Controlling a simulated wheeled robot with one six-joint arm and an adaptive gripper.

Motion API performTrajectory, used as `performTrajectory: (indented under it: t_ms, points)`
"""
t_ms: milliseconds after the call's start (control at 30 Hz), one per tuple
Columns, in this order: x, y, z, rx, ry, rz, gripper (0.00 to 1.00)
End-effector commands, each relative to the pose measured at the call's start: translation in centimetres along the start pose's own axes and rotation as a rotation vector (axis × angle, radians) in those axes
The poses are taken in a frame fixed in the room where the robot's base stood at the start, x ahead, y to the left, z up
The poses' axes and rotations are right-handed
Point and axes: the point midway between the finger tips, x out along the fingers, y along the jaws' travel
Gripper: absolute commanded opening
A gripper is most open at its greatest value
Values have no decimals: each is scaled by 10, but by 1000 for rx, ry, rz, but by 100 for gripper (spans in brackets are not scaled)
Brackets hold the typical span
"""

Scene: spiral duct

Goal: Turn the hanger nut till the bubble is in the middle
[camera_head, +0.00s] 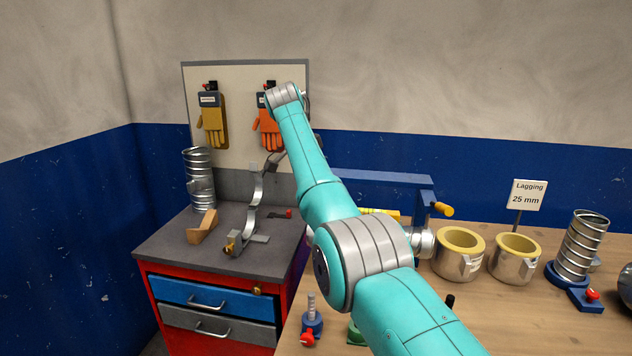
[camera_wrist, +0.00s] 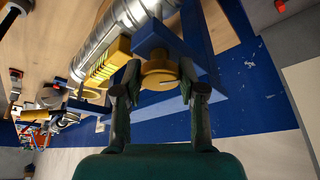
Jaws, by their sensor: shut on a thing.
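In the wrist view my gripper (camera_wrist: 160,76) has its two dark fingers on either side of a round brass-yellow hanger nut (camera_wrist: 158,72), shut on it. The nut sits at a blue frame (camera_wrist: 203,50), which also shows in the head view (camera_head: 385,178). A silver spiral duct (camera_wrist: 112,38) runs beside the nut, with a yellow level (camera_wrist: 105,62) along it. In the head view a strip of the yellow level (camera_head: 382,212) shows behind my arm. The bubble cannot be made out in either view. My arm hides the gripper and the held nut in the head view.
A brass knob (camera_head: 443,210) sticks out at the frame's right end. Lagged collars (camera_head: 459,256), a "Lagging 25 mm" sign (camera_head: 528,195) and an upright duct piece (camera_head: 582,246) stand on the wooden bench. A red tool cabinet (camera_head: 222,330) stands at left.

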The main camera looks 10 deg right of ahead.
Motion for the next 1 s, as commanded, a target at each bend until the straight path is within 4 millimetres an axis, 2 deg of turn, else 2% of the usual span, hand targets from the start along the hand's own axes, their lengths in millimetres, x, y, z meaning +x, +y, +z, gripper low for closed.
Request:
performTrajectory:
  t_ms: [733, 767, 833, 1000]
  points:
    - [0, 0, 1, 62, -1, 27, 5]
    - [0, 0, 1, 62, -1, 27, 48]
    - [0, 0, 1, 62, -1, 27, 65]
    - [0, 0, 1, 62, -1, 26, 65]
